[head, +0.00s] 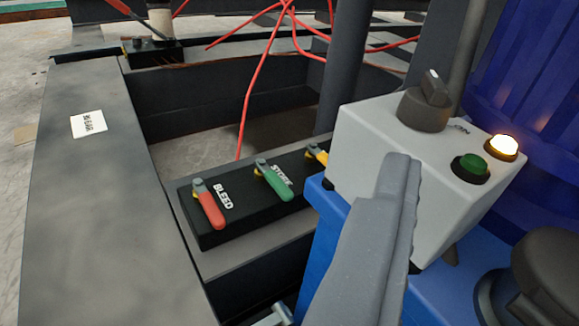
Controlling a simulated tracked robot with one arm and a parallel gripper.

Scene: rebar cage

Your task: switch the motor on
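The motor control box (365,150) is a pale grey box at the right, on a blue body. On its top is a dark rotary switch (424,105) with a raised handle; the word ON is printed beside it, partly hidden by the knob. A green button (470,167) and a bright, lit whitish lamp (502,146) sit to the right of the switch. My gripper (395,175) shows as a grey finger shape in front of the box, its tip below the switch in the picture and covering part of the box. I see nothing held; contact cannot be told.
A black valve block (205,238) left of the box carries a red lever marked BLEED (208,205), a green lever marked STORE (273,180) and a partly hidden yellow lever (317,155). Red cables (254,85) hang behind. A wide dark beam (85,220) runs along the left.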

